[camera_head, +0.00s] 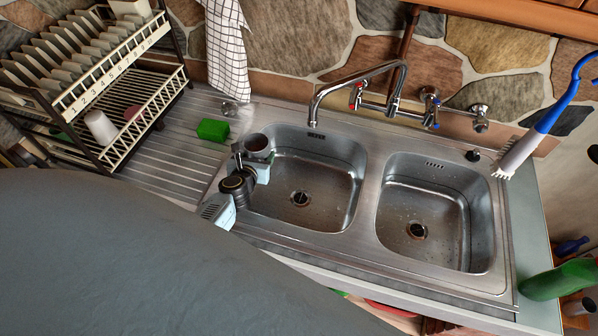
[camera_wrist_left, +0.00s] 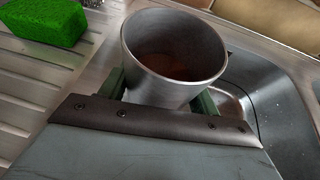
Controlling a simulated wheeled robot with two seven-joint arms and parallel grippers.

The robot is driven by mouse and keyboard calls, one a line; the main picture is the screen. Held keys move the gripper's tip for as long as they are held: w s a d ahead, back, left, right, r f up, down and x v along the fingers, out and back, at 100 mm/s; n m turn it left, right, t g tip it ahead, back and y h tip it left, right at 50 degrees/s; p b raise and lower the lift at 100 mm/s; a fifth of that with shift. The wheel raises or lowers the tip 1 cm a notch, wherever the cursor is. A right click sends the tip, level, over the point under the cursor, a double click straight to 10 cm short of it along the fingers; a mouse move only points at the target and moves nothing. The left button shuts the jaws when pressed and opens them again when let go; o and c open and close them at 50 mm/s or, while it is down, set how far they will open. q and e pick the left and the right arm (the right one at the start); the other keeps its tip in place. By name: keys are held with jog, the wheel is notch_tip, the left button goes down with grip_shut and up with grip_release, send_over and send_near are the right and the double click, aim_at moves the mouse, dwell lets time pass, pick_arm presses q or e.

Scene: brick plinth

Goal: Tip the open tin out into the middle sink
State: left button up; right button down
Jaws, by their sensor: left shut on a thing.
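The open tin (camera_head: 257,146) is a grey metal cup shape, held about upright with its mouth up, above the left edge of the left sink basin. In the left wrist view the tin (camera_wrist_left: 175,62) has something brown inside; how full it is I cannot tell. My left gripper (camera_head: 254,165) is shut on it; its fingers (camera_wrist_left: 160,98) lie on both sides of the tin. Two basins show: a left basin (camera_head: 330,200) and a right basin (camera_head: 450,230), both with a drain and no objects. My right gripper is not in view.
A tap (camera_head: 350,78) arches over the back of the left basin. A green sponge (camera_head: 213,129) lies on the ribbed drainer (camera_head: 165,160). A dish rack (camera_head: 90,80) stands at the left. A blue-handled brush (camera_head: 540,125) and green bottle (camera_head: 558,279) are at the right.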

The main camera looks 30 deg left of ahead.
pick_arm(q)
jog(key=shift+w, duration=0.1)
jog(key=shift+d+f, duration=0.1)
jog(key=shift+d+f+m+y+b, duration=0.25)
jog(key=shift+f+b, duration=0.2)
jog(key=shift+b, duration=0.25)
notch_tip(320, 180, down, 2)
jog(key=m+b, duration=0.1)
jog(key=b, duration=0.2)
jog(key=shift+d+f+y, duration=0.1)
jog(key=shift+d+y, duration=0.05)
jog(key=shift+y, duration=0.2)
jog(key=shift+d+b, duration=0.15)
jog(key=shift+b, duration=0.25)
jog(key=shift+d+m+y+b, duration=0.35)
jog(key=shift+m+b, duration=0.2)
jog(key=shift+b, duration=0.4)
jog(key=shift+d+r+m+y, duration=0.15)
jog(key=shift+r+m+y, duration=0.2)
jog(key=shift+r, duration=0.1)
jog(key=shift+w+d+r+m+t+y+b, duration=0.15)
jog(key=shift+d+r+m+t+y+b, duration=0.3)
jog(key=shift+d+r+m+b, duration=0.4)
